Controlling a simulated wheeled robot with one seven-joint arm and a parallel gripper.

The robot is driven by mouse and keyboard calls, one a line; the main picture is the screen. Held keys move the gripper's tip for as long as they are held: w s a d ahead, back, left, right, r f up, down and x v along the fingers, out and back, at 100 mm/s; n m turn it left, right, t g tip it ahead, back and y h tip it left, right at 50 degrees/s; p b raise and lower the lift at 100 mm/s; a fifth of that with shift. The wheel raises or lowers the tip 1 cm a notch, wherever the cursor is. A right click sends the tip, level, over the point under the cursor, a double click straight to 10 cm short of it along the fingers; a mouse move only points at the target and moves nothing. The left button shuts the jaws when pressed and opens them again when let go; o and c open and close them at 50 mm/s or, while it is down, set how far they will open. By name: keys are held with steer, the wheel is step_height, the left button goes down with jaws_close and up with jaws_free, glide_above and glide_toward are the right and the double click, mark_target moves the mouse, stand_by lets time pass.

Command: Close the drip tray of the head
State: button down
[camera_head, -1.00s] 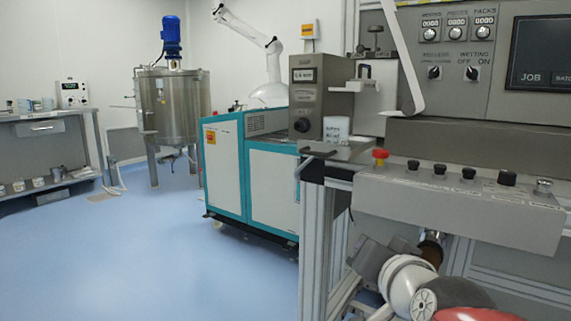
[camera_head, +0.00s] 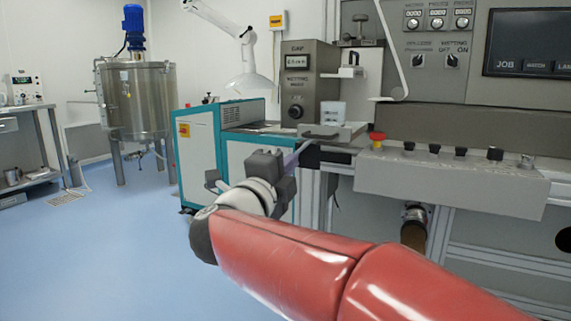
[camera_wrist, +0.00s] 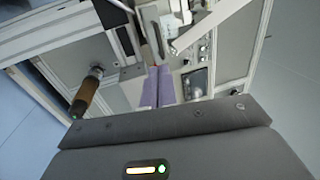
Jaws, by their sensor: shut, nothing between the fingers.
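The drip tray (camera_head: 345,131) is a flat grey tray below the grey wetting head (camera_head: 309,85). It juts out toward the front, with a dark bar handle (camera_head: 319,137) on its near left end. A white labelled container stands at the tray. My gripper (camera_head: 306,146) is raised just below and left of the handle, its pale purple fingers pointing up to the right. I cannot tell whether they touch it. In the wrist view, my gripper (camera_wrist: 158,70) has its two fingers together, with nothing between them. The tray is hard to make out there.
The control panel with a red emergency button (camera_head: 377,137) and black knobs stands right of the tray. A brown cylinder (camera_head: 413,233) sticks out below it. The teal and white cabinet (camera_head: 200,150) is behind my gripper. Open blue floor (camera_head: 110,250) lies left.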

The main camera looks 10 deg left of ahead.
mark_target(315, 138)
steer(key=p+x, duration=0.1)
steer(key=x, duration=0.9)
steer(key=shift+w+d+r, duration=0.1)
steer(key=shift+w, duration=0.2)
steer(key=shift+w, duration=0.1)
steer(key=f+p+x, duration=0.1)
steer(key=x, duration=0.3)
steer(key=p+x, duration=0.2)
steer(key=x, duration=0.3)
steer(key=f+p+x, duration=0.1)
steer(key=x, duration=0.4)
steer(key=shift+w+d+f, duration=0.15)
steer(key=shift+w+f, duration=0.1)
steer(key=shift+f, duration=0.1)
steer(key=shift+w+d+p, duration=0.1)
steer(key=shift+w+p, duration=0.05)
steer(key=shift+p, duration=0.15)
steer(key=shift+r, duration=0.3)
steer(key=shift+d, duration=0.1)
